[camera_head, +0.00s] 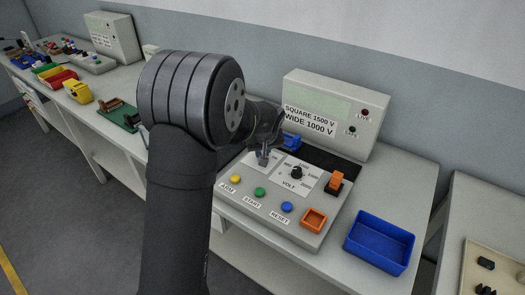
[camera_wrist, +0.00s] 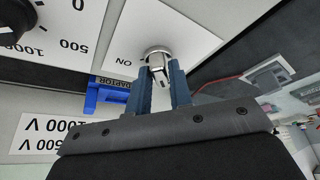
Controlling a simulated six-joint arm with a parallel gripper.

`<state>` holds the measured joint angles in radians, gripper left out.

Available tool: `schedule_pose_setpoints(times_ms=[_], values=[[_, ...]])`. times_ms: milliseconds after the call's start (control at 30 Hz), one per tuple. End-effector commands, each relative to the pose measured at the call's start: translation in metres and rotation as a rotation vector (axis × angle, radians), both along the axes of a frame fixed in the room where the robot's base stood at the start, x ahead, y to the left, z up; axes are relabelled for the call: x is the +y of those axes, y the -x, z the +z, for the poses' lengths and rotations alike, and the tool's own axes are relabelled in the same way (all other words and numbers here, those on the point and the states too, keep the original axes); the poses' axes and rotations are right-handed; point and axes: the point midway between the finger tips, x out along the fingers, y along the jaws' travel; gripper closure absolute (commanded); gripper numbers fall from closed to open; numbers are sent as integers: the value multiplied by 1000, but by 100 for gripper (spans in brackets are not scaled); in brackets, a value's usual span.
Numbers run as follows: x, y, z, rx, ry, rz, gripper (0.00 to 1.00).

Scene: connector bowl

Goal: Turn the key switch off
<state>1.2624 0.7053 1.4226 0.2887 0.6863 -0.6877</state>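The key switch (camera_wrist: 158,58) has a round silver collar and a silver key on a white label plate in the wrist view. An upside-down "ON" marking shows to its left; any "OFF" marking is hidden. My gripper (camera_wrist: 162,82) is at the key, with its two blue-grey fingers close together, one on each side of it. They appear to be shut on the key, with little or no gap. In the head view, my gripper (camera_head: 263,157) points down at the label plate on the grey test box (camera_head: 322,238), and the key itself is hidden.
The box also bears a black volt knob (camera_head: 297,172), an orange rocker switch (camera_head: 335,183), an orange socket (camera_head: 314,220) and several coloured buttons. A blue adaptor (camera_head: 291,142) and a display unit (camera_head: 355,87) stand behind. A blue bin (camera_head: 380,243) is at the right.

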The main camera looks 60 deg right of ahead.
Motion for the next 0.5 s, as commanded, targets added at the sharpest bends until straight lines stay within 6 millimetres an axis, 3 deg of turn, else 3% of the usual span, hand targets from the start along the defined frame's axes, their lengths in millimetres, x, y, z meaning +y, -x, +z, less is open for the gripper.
schedule_pose_setpoints(times_ms=[67,367,500], values=[[0,0,0,0,0,-1,64],[0,0,1,-1,2,-1,64],[2,3,11,-1,2,-1,64]])
